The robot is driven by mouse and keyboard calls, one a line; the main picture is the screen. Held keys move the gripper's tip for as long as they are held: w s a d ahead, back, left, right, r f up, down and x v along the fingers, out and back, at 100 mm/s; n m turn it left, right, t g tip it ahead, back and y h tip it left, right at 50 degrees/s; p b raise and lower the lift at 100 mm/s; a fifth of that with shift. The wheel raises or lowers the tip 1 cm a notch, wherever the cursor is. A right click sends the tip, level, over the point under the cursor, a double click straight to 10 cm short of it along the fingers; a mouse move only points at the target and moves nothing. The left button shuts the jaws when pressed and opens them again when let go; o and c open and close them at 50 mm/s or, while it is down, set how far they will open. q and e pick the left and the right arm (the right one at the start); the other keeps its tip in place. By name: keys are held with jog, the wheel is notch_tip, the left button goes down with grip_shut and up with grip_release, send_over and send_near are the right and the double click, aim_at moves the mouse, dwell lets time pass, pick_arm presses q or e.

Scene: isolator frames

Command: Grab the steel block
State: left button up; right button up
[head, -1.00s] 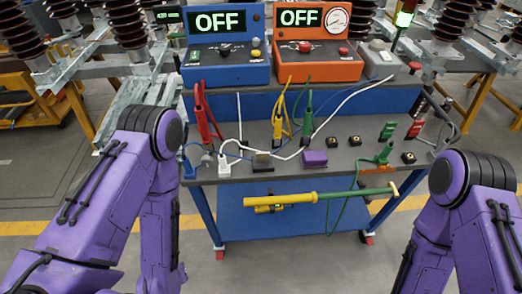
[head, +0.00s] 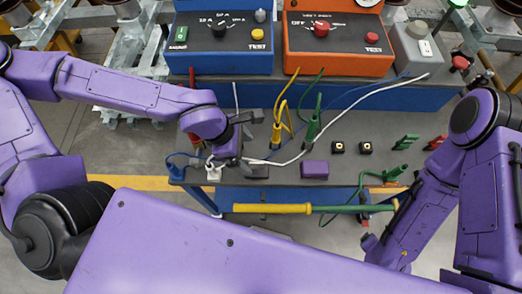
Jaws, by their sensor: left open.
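The steel block (head: 257,172) is a small dark grey block on the grey bench top, left of a purple block (head: 315,169). My left gripper (head: 243,157) is over the bench, just above and left of the steel block, and partly hides it. It points down and is open, with nothing seen in it. I cannot tell whether its fingers touch the block. My right arm hangs at the right, and its gripper is not in view.
A white plug (head: 213,173) and blue, white, yellow and green leads lie close around my left gripper. Blue (head: 220,62) and orange (head: 335,62) test boxes stand behind. A yellow-green rod (head: 275,209) is below the bench's front edge.

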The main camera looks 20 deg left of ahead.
aim_at(256, 162)
pick_arm(q)
jog(key=b+x, duration=0.1)
jog(key=x, duration=0.2)
jog(key=shift+s+a+f+b, duration=0.1)
jog(key=shift+a+b, duration=0.1)
jog(key=shift+b, duration=0.15)
jog(key=shift+s+d+f, duration=0.15)
jog(key=shift+d+f, duration=0.05)
jog(key=shift+d, duration=0.05)
jog(key=shift+s+d+f, duration=0.1)
jog(key=shift+d+f, duration=0.3)
jog(key=shift+f, duration=0.25)
jog(key=x, duration=0.5)
jog(key=shift+w+a+p, duration=0.1)
jog(key=shift+w+p, duration=0.3)
jog(key=shift+s+r, duration=0.1)
pick_arm(e)
jog(key=shift+s+f, duration=0.2)
jog(key=shift+f, duration=0.3)
jog(key=shift+s+f, duration=0.2)
jog(key=shift+f, duration=0.3)
pick_arm(q)
grip_shut()
jog(key=shift+r, duration=0.1)
